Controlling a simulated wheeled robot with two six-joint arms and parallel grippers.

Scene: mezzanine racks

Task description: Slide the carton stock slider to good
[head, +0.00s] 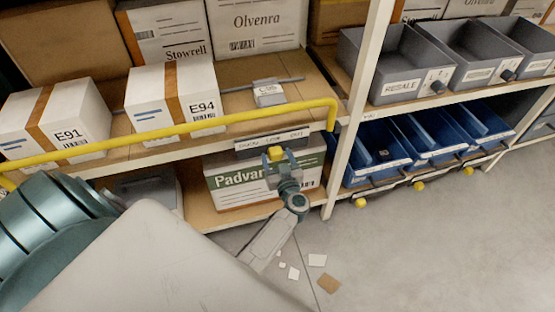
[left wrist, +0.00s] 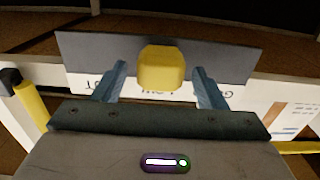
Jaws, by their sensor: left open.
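The carton stock slider has a yellow knob (head: 275,153) on a grey strip (head: 246,152) at the shelf's front edge. Words on the strip (head: 290,136) are small; the last looks like GOOD, at the right. The knob stands near the strip's middle. In the left wrist view the yellow knob (left wrist: 161,68) is between the two fingers, in front of the grey plate (left wrist: 225,58), with a gap on each side. My left gripper (head: 276,158) is open around the knob. Lettering behind the knob is partly hidden. My right gripper is not in view.
A yellow rail (head: 200,126) runs just above the strip, along the shelf with cartons E91 (head: 20,130) and E94 (head: 165,100). A Padvar-labelled carton (head: 225,185) sits below. A white rack post (head: 355,105) stands to the right, with blue bins (head: 430,135) beyond it.

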